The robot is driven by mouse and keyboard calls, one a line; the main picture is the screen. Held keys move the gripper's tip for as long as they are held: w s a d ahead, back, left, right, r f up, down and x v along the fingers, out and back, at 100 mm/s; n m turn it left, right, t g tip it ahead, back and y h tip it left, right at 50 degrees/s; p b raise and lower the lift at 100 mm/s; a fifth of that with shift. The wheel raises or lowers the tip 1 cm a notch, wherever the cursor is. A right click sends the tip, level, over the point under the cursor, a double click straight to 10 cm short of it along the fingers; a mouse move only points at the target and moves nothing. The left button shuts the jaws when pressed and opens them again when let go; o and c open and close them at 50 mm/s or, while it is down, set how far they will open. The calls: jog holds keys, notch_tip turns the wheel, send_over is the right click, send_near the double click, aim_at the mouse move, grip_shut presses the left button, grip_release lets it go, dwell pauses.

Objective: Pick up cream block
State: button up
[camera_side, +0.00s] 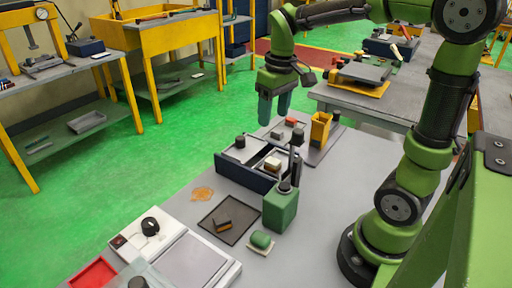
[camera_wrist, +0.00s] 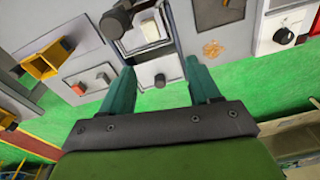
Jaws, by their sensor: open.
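The cream block (camera_side: 272,163) is small and pale, and in the side view it sits in the right compartment of the dark blue box (camera_side: 240,176). The wrist view shows the cream block (camera_wrist: 151,31) in the compartment of the box beyond my fingertips. My gripper (camera_side: 274,114) is in the air above and behind the box in the side view, fingers pointing down. In the wrist view my gripper (camera_wrist: 160,68) has its two teal fingers apart with nothing between them. The block is clear of the fingers.
A yellow holder (camera_side: 320,129) and red block (camera_side: 291,121) stand behind. A dark mat (camera_side: 212,213) and white device (camera_side: 190,262) lie in front.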

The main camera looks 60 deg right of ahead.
jog(key=d+n, duration=0.1)
jog(key=g, duration=0.1)
send_over(276, 162)
jog(key=shift+n, duration=0.4)
jog(key=f, duration=1)
jog(key=shift+w+a+f, duration=0.1)
jog(key=shift+w+a, duration=0.05)
jog(key=shift+a, duration=0.1)
jog(key=shift+d+f, duration=0.15)
jog(key=shift+f, duration=1.2)
jog(key=shift+d+f, duration=0.15)
jog(key=shift+f, duration=1.15)
jog(key=c, duration=1.1)
